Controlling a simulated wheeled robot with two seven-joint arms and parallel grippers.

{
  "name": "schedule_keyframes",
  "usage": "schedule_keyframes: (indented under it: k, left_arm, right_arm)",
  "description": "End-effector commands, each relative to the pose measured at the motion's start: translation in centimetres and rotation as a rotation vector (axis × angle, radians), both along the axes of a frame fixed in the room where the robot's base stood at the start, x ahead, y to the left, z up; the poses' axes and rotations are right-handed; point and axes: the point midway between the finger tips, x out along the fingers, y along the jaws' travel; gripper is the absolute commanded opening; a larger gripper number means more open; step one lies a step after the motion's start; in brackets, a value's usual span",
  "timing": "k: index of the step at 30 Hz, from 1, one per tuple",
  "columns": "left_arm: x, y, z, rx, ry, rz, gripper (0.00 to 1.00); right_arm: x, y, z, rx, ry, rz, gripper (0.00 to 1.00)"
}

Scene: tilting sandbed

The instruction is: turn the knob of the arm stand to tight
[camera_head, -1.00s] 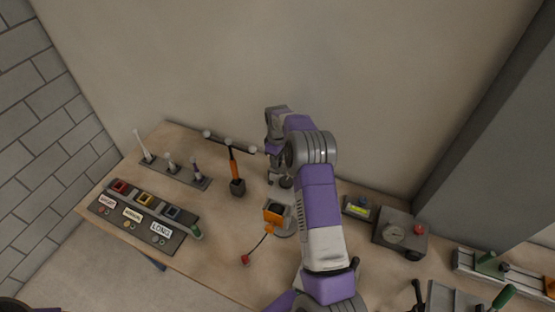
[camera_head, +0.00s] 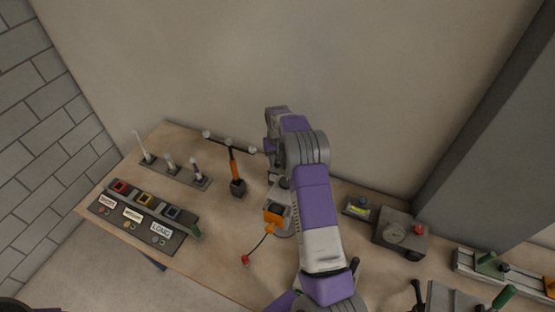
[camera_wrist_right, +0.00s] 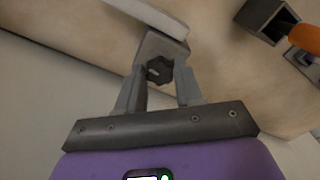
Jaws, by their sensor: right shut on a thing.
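The knob (camera_wrist_right: 158,70) of the arm stand is dark and lobed, with a pale slot-like mark on its face. It sits against a grey block (camera_wrist_right: 163,46) of the stand. In the right wrist view, my right gripper (camera_wrist_right: 158,82) has one finger on each side of the knob and is shut on it. In the head view, my own right arm hides the knob and most of the gripper; part of the grey stand (camera_head: 279,193) shows beside the arm. Whether the knob is loose or tight cannot be read. My left gripper is not in view.
An orange-and-black device (camera_head: 274,213) with a cable and red end is beside my arm. An orange-handled tool stands in a dark holder (camera_head: 238,188). A labelled panel (camera_head: 143,219) lies left; a grey gauge box (camera_head: 399,234) stands right. Bare bench lies front-left of the device.

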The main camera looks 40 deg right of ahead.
Motion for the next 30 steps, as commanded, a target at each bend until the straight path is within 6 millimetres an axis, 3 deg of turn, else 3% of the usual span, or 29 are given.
schedule_keyframes:
  k: [20, 21, 26, 30]
  left_arm:
    - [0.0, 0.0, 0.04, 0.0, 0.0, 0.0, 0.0]
    - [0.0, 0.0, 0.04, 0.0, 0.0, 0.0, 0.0]
    - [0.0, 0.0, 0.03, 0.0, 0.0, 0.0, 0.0]
    - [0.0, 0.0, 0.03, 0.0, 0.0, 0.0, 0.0]
  right_arm:
    - [0.1, -0.1, 0.16, -0.002, -0.005, -0.07, 0.05]
    - [0.1, -0.1, 0.16, -0.002, -0.005, -0.07, 0.37]
    - [0.07, -0.07, 0.11, -0.002, -0.004, -0.069, 0.61]
    - [0.05, -0.04, 0.06, -0.001, -0.002, -0.068, 0.61]
